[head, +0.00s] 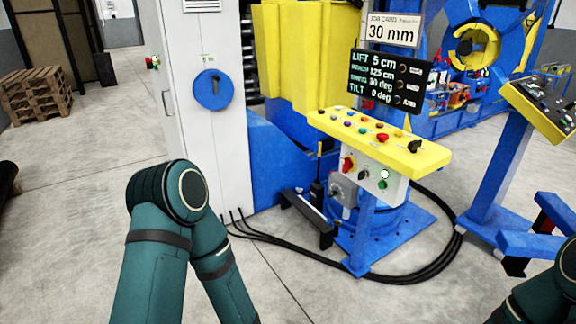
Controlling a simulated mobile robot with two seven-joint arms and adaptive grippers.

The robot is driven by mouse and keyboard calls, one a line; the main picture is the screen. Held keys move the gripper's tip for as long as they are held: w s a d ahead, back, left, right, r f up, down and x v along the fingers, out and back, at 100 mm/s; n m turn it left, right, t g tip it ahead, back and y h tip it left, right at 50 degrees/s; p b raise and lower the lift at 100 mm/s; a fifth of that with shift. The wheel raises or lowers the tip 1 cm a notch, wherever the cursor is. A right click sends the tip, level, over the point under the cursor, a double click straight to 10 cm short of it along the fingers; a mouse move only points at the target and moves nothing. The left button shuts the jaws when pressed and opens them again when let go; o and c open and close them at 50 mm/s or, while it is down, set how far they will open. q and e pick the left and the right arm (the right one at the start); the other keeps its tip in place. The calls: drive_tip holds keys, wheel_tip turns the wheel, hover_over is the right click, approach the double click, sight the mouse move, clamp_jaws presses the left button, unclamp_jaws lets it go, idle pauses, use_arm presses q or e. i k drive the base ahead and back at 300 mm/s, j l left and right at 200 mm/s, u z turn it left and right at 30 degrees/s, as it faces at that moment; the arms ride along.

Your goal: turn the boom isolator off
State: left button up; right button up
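A small grey box (343,189) with a rotary knob is fixed low on the control pedestal. No label readable here tells which of these is the boom isolator. My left arm comes up from the bottom left, bends in front of the cabinet and leaves the picture, its gripper unseen. Only a piece of my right arm shows at the bottom right corner, also without its gripper.
The yellow console (425,157) carries coloured buttons and a black knob; a button panel (390,182) hangs below. A display (388,82) stands above. Black cables (300,258) run over the floor from cabinet to pedestal. A second console (545,108) is at right.

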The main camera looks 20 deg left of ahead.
sight(347, 164)
drive_tip(key=u, duration=0.15)
drive_tip(key=i+z, duration=0.15)
drive_tip(key=z, duration=0.55)
drive_tip(key=i+j+z, duration=0.6)
drive_tip(key=j, duration=0.25)
